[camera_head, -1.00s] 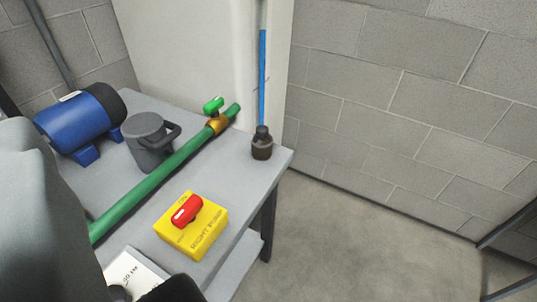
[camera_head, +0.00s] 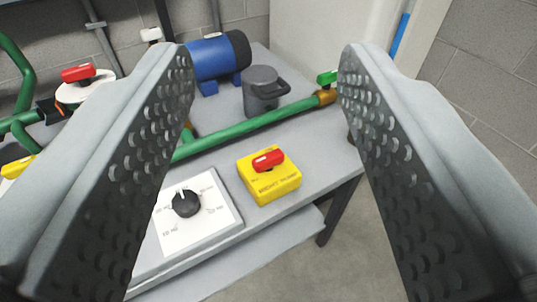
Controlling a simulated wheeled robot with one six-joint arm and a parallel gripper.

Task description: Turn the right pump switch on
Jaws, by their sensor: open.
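The right pump switch is a yellow box (camera_head: 280,190) with a red rotary handle (camera_head: 268,160) on top and dark lettering on its front. It sits on the grey table near the front edge. My gripper (camera_head: 265,60) is open and empty, its two dimpled fingers far apart on either side of the view. The yellow box shows between the fingers, beyond them and apart from them. The red handle lies nearly level across the picture; which setting it marks is too small to tell.
A white panel with a black knob (camera_head: 186,203) is left of the box. Another red handle (camera_head: 78,73) is at left.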

